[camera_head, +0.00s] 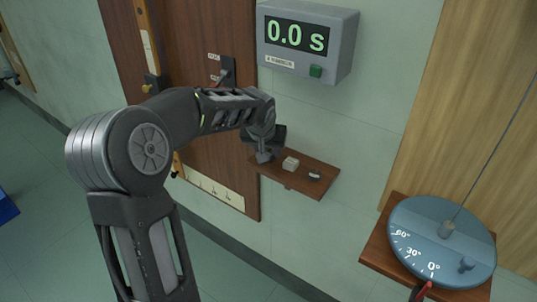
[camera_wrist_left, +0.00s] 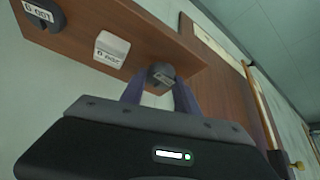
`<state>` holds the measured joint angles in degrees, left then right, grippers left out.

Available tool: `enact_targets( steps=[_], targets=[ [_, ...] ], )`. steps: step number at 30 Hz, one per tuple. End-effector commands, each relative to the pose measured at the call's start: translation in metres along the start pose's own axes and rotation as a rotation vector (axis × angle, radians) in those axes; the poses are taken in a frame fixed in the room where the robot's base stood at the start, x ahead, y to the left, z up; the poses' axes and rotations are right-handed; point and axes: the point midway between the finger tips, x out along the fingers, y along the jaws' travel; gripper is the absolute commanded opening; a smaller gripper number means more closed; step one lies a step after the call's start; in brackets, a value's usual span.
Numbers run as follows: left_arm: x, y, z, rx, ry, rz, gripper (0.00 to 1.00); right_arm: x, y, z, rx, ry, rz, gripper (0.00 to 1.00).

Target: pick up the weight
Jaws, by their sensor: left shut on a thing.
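My left gripper (camera_head: 264,152) is at the left end of a small wooden shelf (camera_head: 318,188) on the wall. In the left wrist view its two fingers (camera_wrist_left: 158,92) are closed around a dark grey weight (camera_wrist_left: 161,74). In the head view the gripper mostly hides this weight. I cannot tell whether it still touches the shelf. A pale block-shaped weight (camera_head: 291,163) stands beside it, and it also shows with a label in the left wrist view (camera_wrist_left: 111,48). A dark weight (camera_head: 315,175) lies farther right on the shelf. My right gripper is not in view.
A grey timer (camera_head: 307,40) reading 0.0 s hangs on the wall above the shelf. A wooden panel (camera_head: 190,60) is behind my left arm. At lower right, a round blue dial (camera_head: 420,225) with degree marks sits on a wooden ledge, with a string and bob.

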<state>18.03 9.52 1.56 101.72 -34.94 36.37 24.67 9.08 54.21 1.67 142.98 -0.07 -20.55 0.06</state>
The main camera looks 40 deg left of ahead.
Motion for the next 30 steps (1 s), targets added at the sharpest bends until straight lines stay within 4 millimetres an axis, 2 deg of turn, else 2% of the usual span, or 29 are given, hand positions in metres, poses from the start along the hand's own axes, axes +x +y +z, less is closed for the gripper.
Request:
enact_targets(
  steps=[14, 30],
  targets=[
    [-0.006, 0.000, -0.004, 0.000, 0.003, 0.000, 0.00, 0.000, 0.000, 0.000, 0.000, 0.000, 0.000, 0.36],
    [-0.082, 0.001, -0.048, 0.000, 0.003, 0.001, 0.00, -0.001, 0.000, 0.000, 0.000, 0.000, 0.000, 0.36]
  ],
)
